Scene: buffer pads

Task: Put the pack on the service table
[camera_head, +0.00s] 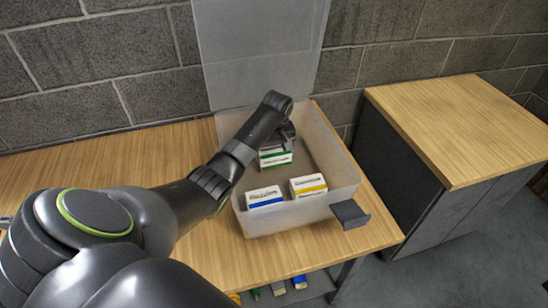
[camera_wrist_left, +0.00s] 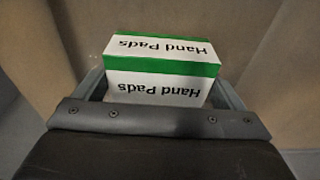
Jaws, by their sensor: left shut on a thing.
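The pack, a white box with a green band marked "Hand Pads" (camera_wrist_left: 160,70), is between the fingers of my left gripper (camera_head: 283,140). It also shows in the head view (camera_head: 274,158), inside the translucent bin (camera_head: 345,195) near its back left. My left gripper reaches down into the bin and is shut on this pack. The pack's lower part and whether it touches the bin floor cannot be told. The service table could be the separate wood-topped cabinet (camera_head: 465,125) at the right; no label shows. My right gripper is not in view.
A blue-banded box (camera_head: 264,198) and a yellow-banded box (camera_head: 308,186) stand in the front of the bin. The bin's clear lid (camera_head: 258,50) is raised against the block wall. The bin sits on a wooden table (camera_head: 130,160). The cabinet top is bare.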

